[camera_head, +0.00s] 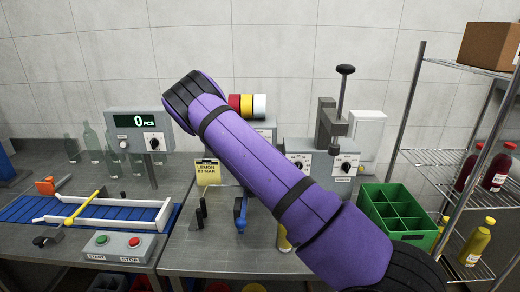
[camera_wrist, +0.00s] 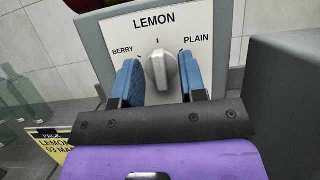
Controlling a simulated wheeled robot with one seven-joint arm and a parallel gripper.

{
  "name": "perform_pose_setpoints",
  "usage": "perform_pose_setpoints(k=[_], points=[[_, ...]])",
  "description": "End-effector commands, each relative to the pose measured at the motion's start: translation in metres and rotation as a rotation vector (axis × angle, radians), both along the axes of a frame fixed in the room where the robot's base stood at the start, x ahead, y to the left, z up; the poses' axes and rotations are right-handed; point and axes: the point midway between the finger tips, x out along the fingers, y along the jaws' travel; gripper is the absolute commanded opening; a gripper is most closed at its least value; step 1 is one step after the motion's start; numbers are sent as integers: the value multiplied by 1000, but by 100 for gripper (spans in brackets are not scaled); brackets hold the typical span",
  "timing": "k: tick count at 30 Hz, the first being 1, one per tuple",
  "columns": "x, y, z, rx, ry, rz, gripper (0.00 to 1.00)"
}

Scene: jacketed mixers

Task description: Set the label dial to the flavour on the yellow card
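The yellow card (camera_head: 207,172) stands on the bench and reads LEMON 03 MAR. It also shows at the lower left of the wrist view (camera_wrist: 52,146). The label dial (camera_wrist: 160,70) is a grey knob on a white plate marked BERRY at left, LEMON at top and PLAIN at right. The knob stands near upright, its upper end towards the LEMON tick. My gripper (camera_wrist: 161,78) has its blue fingers on both sides of the knob; they look open, though contact is hard to judge. In the head view my arm hides the gripper and the dial face.
Red, yellow and white rolls (camera_head: 247,106) sit on the labeller box. A second dial box (camera_head: 345,165) with a lever stands to the right, beside a green crate (camera_head: 398,205). A counter display (camera_head: 140,130) and a blue conveyor (camera_head: 85,210) are at left.

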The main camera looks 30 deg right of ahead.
Motion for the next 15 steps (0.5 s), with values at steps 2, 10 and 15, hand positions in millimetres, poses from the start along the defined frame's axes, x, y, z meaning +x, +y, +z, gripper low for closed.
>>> perform_pose_setpoints(k=[2,10,15], points=[[0,0,5,0,-1,0,38],[-14,5,35,1,4,-1,38],[-50,15,38,0,4,-1,38]])
